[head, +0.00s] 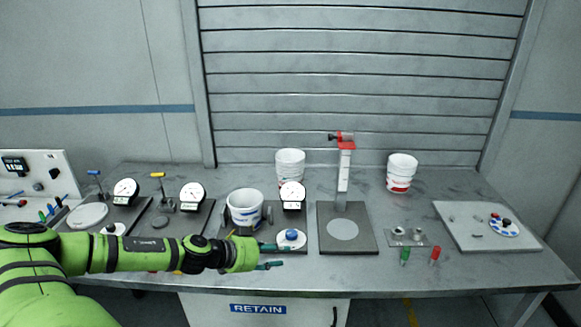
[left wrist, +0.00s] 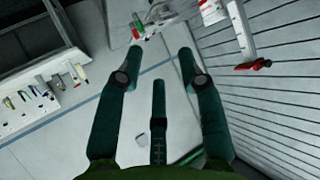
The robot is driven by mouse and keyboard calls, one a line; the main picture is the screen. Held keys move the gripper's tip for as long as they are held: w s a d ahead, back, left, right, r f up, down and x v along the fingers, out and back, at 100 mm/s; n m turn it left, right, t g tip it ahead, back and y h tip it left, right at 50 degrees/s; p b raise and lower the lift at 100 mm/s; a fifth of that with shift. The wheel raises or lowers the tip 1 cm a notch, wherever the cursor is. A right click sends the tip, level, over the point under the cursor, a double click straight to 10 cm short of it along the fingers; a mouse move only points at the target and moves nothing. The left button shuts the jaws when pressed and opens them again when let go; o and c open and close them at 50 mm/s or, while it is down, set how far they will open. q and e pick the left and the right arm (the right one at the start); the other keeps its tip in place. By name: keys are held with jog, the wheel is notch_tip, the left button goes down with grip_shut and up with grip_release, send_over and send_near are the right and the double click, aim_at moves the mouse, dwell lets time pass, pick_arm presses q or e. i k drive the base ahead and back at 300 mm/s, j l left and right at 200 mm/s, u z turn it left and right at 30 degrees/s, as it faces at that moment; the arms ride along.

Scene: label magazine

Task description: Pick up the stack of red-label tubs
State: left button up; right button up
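The stack of red-label tubs (head: 401,173) stands upright at the back right of the bench, white with a red label near the bottom. My left gripper (head: 277,257) is over the front of the bench, well to the left of that stack and nearer to me. In the left wrist view its teal fingers (left wrist: 160,58) are spread apart with nothing between them. My right gripper is in neither view.
A post with a red top (head: 344,172) stands between my left gripper and the red-label stack. A blue-label tub (head: 244,208) and another white tub stack (head: 290,160) are left of it. Green (head: 405,255) and red (head: 435,253) pegs stand at the front right.

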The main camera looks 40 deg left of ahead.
aim_at(290, 172)
jog(key=i+j, duration=0.4)
jog(key=j, duration=0.15)
jog(key=i+j, duration=0.8)
jog(key=j, duration=0.25)
